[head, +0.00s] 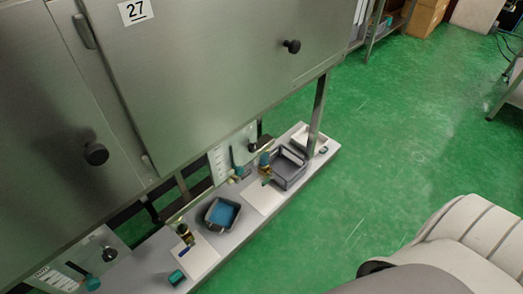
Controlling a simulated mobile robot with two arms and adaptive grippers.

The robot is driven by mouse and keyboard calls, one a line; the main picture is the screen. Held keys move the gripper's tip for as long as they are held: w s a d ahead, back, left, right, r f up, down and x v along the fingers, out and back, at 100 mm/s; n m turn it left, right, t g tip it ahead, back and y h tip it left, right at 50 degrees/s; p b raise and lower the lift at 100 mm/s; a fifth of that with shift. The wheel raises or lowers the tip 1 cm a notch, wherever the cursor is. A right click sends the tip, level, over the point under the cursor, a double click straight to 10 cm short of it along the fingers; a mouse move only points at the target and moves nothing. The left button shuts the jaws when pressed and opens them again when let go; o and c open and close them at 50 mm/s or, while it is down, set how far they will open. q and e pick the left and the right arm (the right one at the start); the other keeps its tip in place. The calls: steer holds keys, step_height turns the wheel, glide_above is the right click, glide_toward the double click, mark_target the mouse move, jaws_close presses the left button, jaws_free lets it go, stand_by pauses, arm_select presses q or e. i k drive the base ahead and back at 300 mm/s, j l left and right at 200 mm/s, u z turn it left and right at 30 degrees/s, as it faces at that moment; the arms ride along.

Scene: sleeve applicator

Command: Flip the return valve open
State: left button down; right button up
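Neither gripper shows in the head view. Several small valve-like fittings stand on and behind a low grey shelf (225,245) under a steel cabinet. One has an upright teal lever (237,163) near a pale panel. A brass fitting with a blue-green top (264,162) stands to its right. Another brass fitting (185,232) stands on a white plate further left. A teal knob (91,283) sits by a pale panel at the lower left. I cannot tell which is the return valve, or its open or shut state; no label is readable.
The steel cabinet (200,75) with dark knobs, labelled 27, overhangs the shelf. A tray with a blue inside (207,222), a grey bin (285,183) and a white tray (301,138) stand on the shelf. A steel post (318,108) rises at right. Green floor (400,130) is clear.

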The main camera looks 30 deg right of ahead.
mark_target(246, 174)
steer(key=z, duration=0.75)
